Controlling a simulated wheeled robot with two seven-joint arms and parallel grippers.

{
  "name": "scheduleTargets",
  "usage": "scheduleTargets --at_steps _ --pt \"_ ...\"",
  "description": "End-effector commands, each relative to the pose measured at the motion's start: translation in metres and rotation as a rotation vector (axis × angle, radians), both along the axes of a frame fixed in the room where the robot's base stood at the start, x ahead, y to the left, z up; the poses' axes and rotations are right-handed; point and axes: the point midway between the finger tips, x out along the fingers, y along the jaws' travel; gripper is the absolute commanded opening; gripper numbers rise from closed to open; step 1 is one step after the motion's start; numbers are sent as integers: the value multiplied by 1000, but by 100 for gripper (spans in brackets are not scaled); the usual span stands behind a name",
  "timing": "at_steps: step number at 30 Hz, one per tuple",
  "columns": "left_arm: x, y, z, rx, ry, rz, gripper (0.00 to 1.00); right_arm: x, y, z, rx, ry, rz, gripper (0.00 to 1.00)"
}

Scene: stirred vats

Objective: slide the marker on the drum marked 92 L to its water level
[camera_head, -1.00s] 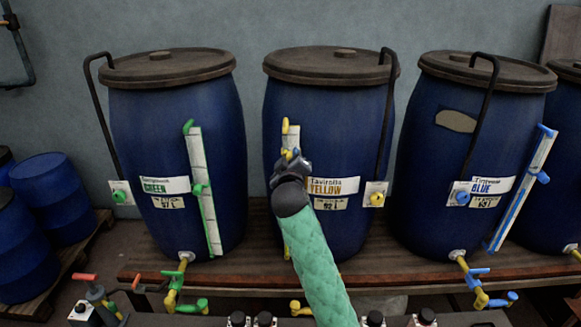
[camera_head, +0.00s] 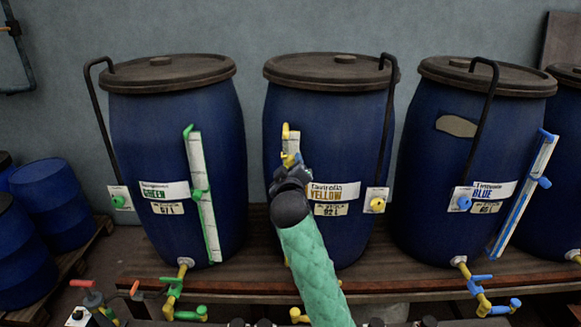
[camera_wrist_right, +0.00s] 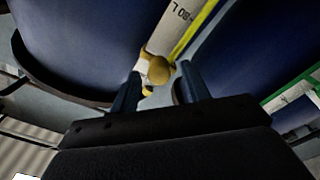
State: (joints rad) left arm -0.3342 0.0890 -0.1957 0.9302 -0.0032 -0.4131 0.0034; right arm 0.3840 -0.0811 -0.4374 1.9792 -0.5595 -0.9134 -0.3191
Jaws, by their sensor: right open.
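The drum marked 92 L (camera_head: 345,235) is the blue middle drum with the YELLOW label (camera_head: 334,191). Its white gauge strip (camera_head: 293,144) with yellow fittings runs down its front left side, mostly hidden by my arm. My right gripper (camera_head: 288,172) is in front of the strip; its fingertips are hard to make out there. In the right wrist view the jaws (camera_wrist_right: 157,88) are open, with the yellow marker (camera_wrist_right: 157,71) between and just beyond the fingertips, on the strip near an "80 L" print. Contact cannot be told. The water level is not discernible. My left gripper is not in view.
Drums with green (camera_head: 175,110) and blue (camera_head: 440,150) fittings stand either side on a wooden bench (camera_head: 145,258). Black bent pipes (camera_head: 389,120) rise beside the drums. Yellow tap (camera_head: 299,315) and other taps project low in front.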

Motion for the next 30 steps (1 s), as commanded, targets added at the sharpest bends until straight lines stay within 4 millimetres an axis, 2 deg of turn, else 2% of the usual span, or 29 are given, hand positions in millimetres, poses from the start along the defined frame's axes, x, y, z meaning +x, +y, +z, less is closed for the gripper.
scheduleTargets --at_steps 1,6,12,25,28,30 --pt "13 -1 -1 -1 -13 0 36 -8 0 -5 1 -1 1 46" --pt "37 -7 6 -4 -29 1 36 -34 0 -4 2 -1 1 46" --pt "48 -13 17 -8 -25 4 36 -52 0 -2 1 -1 1 46" --pt "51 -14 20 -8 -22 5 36 -56 0 -2 1 3 0 46" --pt "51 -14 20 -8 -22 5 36 -59 -5 -13 13 25 -3 46" --pt "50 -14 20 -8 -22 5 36 -64 -13 -30 32 61 -8 46"
